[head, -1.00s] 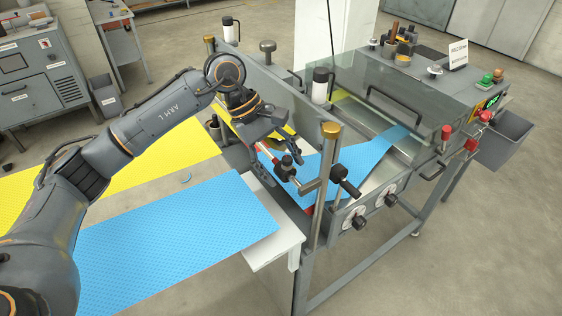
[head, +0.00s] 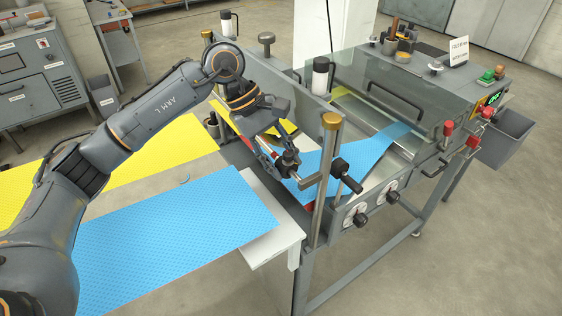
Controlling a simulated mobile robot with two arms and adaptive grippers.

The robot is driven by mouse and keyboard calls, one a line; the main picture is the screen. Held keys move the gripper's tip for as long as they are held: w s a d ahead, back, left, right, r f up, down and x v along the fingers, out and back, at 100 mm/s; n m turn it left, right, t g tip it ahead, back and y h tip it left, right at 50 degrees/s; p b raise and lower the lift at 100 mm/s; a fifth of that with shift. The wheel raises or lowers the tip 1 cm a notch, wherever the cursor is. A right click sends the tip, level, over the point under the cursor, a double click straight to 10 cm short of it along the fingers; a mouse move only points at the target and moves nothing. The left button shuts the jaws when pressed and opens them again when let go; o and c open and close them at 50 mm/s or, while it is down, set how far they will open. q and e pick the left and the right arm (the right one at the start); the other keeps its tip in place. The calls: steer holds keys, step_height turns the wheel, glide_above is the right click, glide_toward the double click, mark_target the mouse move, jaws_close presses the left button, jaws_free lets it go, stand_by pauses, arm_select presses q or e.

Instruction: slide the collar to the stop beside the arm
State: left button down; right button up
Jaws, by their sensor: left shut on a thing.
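My left gripper (head: 281,161) reaches in from the left over the near side of the machine. It is shut on a small dark part on the rail, which I take to be the collar; the fingers cover most of it. A red-and-silver length of rail shows beside the fingers, towards the upper left. A black handle arm (head: 345,175) juts from the post (head: 325,185) just right of the gripper, with a small gap between. I cannot make out the stop separately. My right gripper is not in view.
A blue web (head: 310,178) runs under the rail into the machine. A blue sheet (head: 170,225) and a yellow sheet (head: 175,150) lie left of it. The brass-topped post stands close to the gripper. A clear guard (head: 400,95) covers the machine's right side.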

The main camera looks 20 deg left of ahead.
arm_select(q)
steer(key=c, duration=0.9)
jaws_free()
steer(key=v, duration=1.2)
